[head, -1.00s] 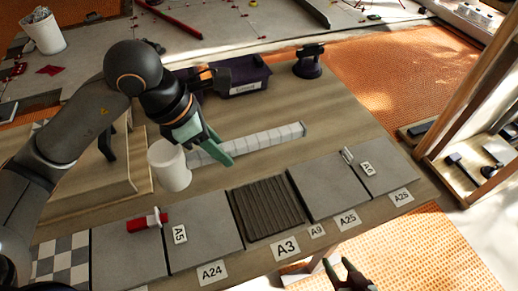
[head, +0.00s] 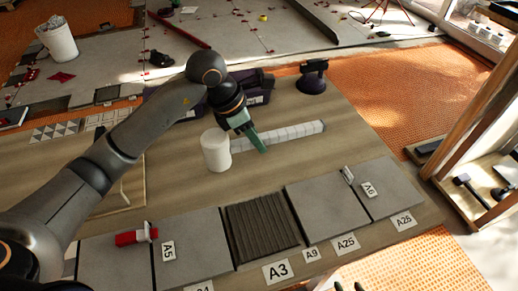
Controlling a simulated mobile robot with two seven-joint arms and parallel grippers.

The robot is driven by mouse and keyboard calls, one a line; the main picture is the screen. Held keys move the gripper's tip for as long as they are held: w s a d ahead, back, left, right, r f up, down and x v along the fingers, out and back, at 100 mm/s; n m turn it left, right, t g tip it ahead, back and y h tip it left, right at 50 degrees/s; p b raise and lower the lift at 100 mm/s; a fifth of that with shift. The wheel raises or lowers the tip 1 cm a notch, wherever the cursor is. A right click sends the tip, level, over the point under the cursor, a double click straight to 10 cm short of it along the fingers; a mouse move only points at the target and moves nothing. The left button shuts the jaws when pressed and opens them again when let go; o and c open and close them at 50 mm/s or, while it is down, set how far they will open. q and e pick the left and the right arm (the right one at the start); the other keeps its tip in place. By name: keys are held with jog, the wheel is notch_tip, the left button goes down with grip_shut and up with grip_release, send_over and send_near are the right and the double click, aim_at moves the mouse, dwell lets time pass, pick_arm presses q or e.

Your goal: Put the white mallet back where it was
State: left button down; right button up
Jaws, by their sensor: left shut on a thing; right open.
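The white mallet's (head: 215,150) thick cylindrical head shows in the head view, over the wooden table left of my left gripper (head: 256,143). The head overlaps the left end of a pale segmented strip (head: 290,133) in the picture. I cannot tell whether it touches the table. My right gripper (head: 350,287) is open and empty at the bottom edge, only its fingertips in view.
Grey tiles (head: 335,208) and a dark ribbed tile (head: 262,226) line the front, with labels such as A3 (head: 277,270). A red-and-white tool (head: 135,236) lies at front left. A purple bin (head: 258,97) and a dark stand (head: 312,78) are behind. Bare wood surrounds the strip.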

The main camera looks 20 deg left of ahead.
pick_arm(q)
jog(key=w+f, duration=0.2)
jog(key=shift+w+f, duration=0.15)
jog(key=shift+f, duration=0.2)
jog(key=shift+w+f, duration=0.1)
jog(key=shift+f, duration=1.45)
jog(key=shift+f+b, duration=0.15)
jog(key=shift+b, duration=0.25)
jog(key=c, duration=0.6)
grip_release()
jog(key=shift+c, duration=0.2)
jog(key=shift+a+r, duration=0.1)
jog(key=shift+r, duration=0.2)
jog(key=p+v, duration=0.1)
jog(key=v, duration=1)
jog(key=shift+r+p, duration=0.25)
jog(key=shift+p, duration=0.05)
